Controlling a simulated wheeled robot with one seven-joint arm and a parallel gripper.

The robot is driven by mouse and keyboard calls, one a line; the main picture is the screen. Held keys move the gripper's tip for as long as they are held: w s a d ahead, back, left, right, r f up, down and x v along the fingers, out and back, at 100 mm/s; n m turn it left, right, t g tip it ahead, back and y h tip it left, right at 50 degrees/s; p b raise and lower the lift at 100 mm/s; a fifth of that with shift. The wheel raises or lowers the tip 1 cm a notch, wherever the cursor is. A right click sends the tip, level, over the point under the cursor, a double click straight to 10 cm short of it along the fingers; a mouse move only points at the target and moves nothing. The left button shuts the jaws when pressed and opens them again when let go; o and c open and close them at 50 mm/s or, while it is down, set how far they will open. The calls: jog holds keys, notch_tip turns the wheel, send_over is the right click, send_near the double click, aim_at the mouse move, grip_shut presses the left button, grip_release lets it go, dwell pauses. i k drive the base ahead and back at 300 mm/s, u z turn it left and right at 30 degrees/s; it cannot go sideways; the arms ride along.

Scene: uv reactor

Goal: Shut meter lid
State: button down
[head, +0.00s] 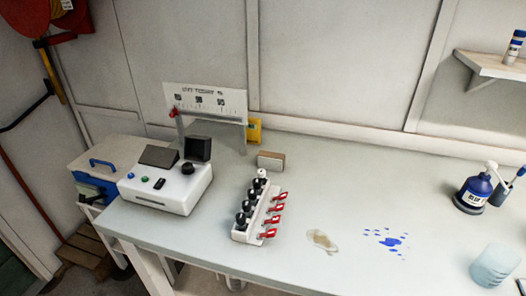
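The meter (167,189) is a white box near the left end of the bench. It has a dark sloped panel on top, a green and a blue button, and a small black slot on its front. Its black lid (198,148) stands raised at the back right of the box, so it looks open. A round black piece (187,168), perhaps the measuring well, sits in front of the lid. My gripper is not in view.
Brown and blue spills (385,239) mark the bench. A blue bottle (474,194) and a cup (494,266) are at right.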

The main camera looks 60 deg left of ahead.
aim_at(197, 149)
jog(key=u, duration=3.15)
jog(key=k, duration=0.6)
jog(key=u, duration=0.75)
jog(key=i, duration=1.75)
jog(key=z, duration=0.9)
jog(key=i, duration=0.5)
jog(key=z, duration=0.6)
